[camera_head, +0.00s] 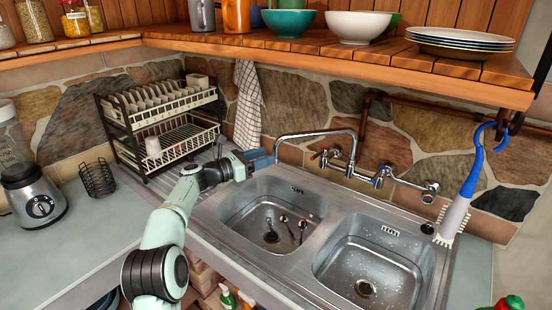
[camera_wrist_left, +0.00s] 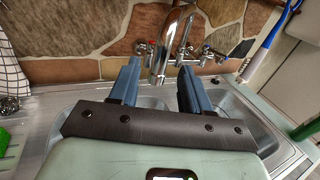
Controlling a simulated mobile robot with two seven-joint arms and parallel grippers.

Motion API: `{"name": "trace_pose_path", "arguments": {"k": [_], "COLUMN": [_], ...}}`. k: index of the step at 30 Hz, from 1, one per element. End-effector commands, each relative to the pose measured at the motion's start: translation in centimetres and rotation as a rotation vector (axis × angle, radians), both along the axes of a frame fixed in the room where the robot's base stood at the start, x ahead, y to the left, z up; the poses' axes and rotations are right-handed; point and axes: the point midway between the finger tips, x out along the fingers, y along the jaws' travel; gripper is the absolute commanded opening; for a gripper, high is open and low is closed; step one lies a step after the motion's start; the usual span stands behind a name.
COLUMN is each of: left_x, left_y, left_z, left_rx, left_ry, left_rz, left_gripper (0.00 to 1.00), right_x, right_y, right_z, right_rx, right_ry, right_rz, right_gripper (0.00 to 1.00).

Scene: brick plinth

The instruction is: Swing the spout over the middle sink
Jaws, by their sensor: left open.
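The chrome spout (camera_head: 315,133) reaches left from the wall tap (camera_head: 350,165), and its downturned end is above the left basin's back edge. The left sink basin (camera_head: 245,215) and right sink basin (camera_head: 335,262) sit side by side in one steel unit; only two basins show. My left gripper (camera_head: 263,158) is at the spout's free end. In the left wrist view, its blue fingers (camera_wrist_left: 159,68) are open, with the spout end (camera_wrist_left: 158,72) appearing between them. Contact with either finger cannot be told. My right gripper is not in view.
A dish rack (camera_head: 165,140) stands behind my left arm, and a towel (camera_head: 247,105) hangs behind the gripper. A wooden shelf (camera_head: 340,58) with bowls overhangs the tap. A blue-handled brush (camera_head: 465,190) hangs at the right. Small items lie in the left basin.

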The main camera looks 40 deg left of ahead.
Motion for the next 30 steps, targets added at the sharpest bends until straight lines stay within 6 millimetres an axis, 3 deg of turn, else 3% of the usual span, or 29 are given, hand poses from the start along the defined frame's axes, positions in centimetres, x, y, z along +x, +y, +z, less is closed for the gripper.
{"name": "trace_pose_path", "arguments": {"k": [3, 10, 30], "left_x": [-2.7, -5.7, -6.4], "left_y": [0.9, 1.8, 2.0], "left_z": [-0.3, -0.1, 0.0], "left_rx": [0.002, 0.000, 0.000], "left_ry": [0.003, 0.001, 0.000], "left_rz": [0.003, 0.001, -0.001], "left_gripper": [0.47, 0.47, 0.47], "right_x": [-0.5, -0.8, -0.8], "right_y": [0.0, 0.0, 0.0], "right_z": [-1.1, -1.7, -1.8], "right_rx": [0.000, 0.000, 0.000], "right_ry": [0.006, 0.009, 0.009], "right_rz": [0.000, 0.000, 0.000], "right_gripper": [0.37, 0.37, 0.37]}}
